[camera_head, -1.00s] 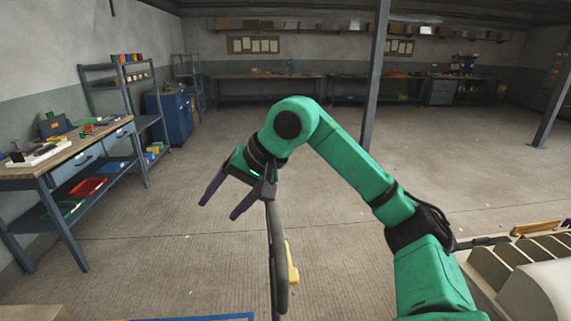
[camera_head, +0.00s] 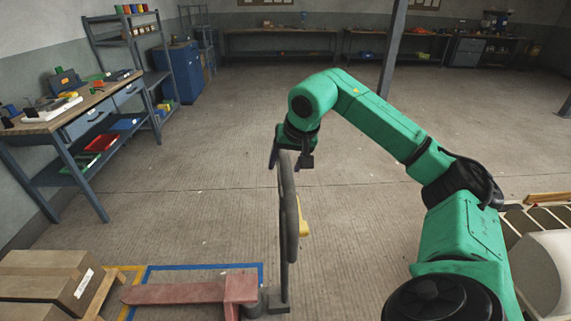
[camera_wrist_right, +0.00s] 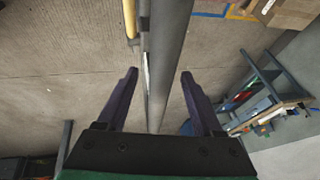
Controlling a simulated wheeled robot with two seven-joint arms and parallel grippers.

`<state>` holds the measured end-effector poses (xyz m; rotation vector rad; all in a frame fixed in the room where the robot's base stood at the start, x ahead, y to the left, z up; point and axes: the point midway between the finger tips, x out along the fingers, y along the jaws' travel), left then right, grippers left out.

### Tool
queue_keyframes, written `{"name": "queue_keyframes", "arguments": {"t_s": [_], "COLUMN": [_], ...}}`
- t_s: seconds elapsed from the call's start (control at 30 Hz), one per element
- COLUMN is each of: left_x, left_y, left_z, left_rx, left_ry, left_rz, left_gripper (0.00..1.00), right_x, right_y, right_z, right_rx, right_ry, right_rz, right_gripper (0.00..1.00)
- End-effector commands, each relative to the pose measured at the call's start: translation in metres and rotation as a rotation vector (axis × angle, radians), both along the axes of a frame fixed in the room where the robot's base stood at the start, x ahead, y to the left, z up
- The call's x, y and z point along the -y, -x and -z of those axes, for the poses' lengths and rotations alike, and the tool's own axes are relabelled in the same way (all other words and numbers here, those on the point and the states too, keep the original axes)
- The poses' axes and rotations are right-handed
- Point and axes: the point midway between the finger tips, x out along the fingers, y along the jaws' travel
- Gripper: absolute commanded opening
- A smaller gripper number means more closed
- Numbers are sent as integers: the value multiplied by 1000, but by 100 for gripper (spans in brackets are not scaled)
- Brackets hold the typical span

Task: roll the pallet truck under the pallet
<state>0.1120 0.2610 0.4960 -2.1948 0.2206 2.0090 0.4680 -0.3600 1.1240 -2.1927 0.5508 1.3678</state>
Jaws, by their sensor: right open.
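The pallet truck has red forks (camera_head: 180,293) low in the head view, pointing left toward the boxes. Its dark handle (camera_head: 290,220) stands upright with a yellow part (camera_head: 303,228) beside it. The pallet (camera_head: 100,296), a wooden edge, shows at the lower left under cardboard boxes (camera_head: 45,283); most of it is hidden. My right gripper (camera_head: 292,163) is at the top of the handle, fingers pointing down. In the right wrist view its fingers (camera_wrist_right: 158,78) are apart, with the grey handle bar (camera_wrist_right: 168,60) passing between them; contact is not clear. My left gripper is out of view.
Blue and yellow floor lines (camera_head: 205,266) run around the forks. A workbench (camera_head: 75,115) and shelves stand at the left. White moulds (camera_head: 545,265) are at the lower right. The middle floor is clear.

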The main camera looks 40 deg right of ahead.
Motion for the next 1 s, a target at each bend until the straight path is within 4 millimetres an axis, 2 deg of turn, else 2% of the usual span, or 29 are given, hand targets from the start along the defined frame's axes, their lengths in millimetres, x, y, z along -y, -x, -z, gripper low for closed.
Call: {"name": "queue_keyframes", "arguments": {"t_s": [0.27,0.3,0.47,0.5,1.0], "left_x": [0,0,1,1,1], "left_y": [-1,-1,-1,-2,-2], "left_z": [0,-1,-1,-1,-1], "left_rx": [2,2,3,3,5], "left_ry": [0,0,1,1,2], "left_rz": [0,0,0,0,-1], "left_gripper": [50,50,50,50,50], "right_x": [0,0,0,0,0], "right_y": [-2,-2,-2,-2,-2], "right_z": [5,5,5,5,5], "right_rx": [0,0,0,0,1], "right_ry": [0,0,0,0,-1], "right_rz": [-1,-1,0,0,0], "right_gripper": [68,64,3,0,0]}}
